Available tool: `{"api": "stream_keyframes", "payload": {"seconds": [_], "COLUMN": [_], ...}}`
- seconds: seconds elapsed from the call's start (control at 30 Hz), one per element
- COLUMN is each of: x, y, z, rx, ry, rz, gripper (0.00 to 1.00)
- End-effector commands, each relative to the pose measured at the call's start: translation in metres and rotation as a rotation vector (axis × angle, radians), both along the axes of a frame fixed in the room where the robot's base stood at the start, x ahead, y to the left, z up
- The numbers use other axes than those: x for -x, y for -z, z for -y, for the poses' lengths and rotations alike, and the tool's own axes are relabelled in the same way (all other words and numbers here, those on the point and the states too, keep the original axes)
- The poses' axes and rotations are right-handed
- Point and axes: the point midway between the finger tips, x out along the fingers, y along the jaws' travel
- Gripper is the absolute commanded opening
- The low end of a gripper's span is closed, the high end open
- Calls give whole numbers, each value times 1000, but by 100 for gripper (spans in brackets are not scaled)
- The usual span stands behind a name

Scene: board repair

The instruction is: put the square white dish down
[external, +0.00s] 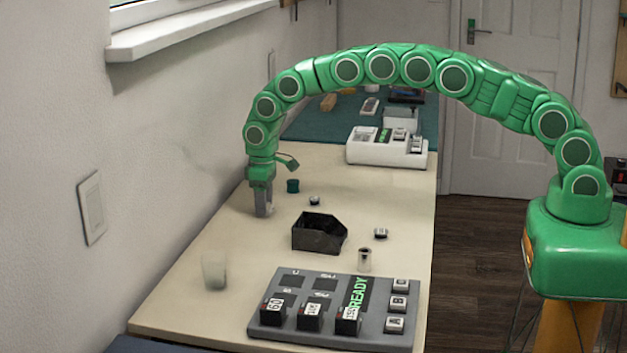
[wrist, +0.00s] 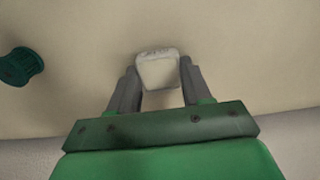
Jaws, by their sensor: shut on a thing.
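The square white dish (wrist: 158,71) is between the two grey fingers of my gripper in the wrist view, with the pale table top behind it. My gripper (external: 263,210) is shut on the dish. In the external view the gripper points down at the left side of the table, near the wall, and the dish is hidden or too small to make out there. I cannot tell whether the dish touches the table (external: 200,250).
A dark green spool-like piece (external: 293,186) stands close to the gripper and also shows in the wrist view (wrist: 20,66). A black open bin (external: 318,233), a frosted cup (external: 214,270), a small metal cup (external: 365,260) and a grey board (external: 330,318) stand nearer. A white device (external: 385,150) stands behind.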

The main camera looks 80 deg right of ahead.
Motion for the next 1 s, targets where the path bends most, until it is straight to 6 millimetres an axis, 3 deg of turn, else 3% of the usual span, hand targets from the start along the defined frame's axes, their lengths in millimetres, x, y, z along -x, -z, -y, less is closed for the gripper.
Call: {"api": "stream_keyframes", "payload": {"seconds": [0.17,0.2,0.33,0.73,1.0], "x": [0,0,0,0,0], "y": [3,3,3,0,-27], "z": [0,0,0,0,0], "rx": [0,0,0,0,0], "ry": [0,0,0,0,0], "rz": [0,0,-1,-1,-1], "gripper": [10,55,74,74,74]}}
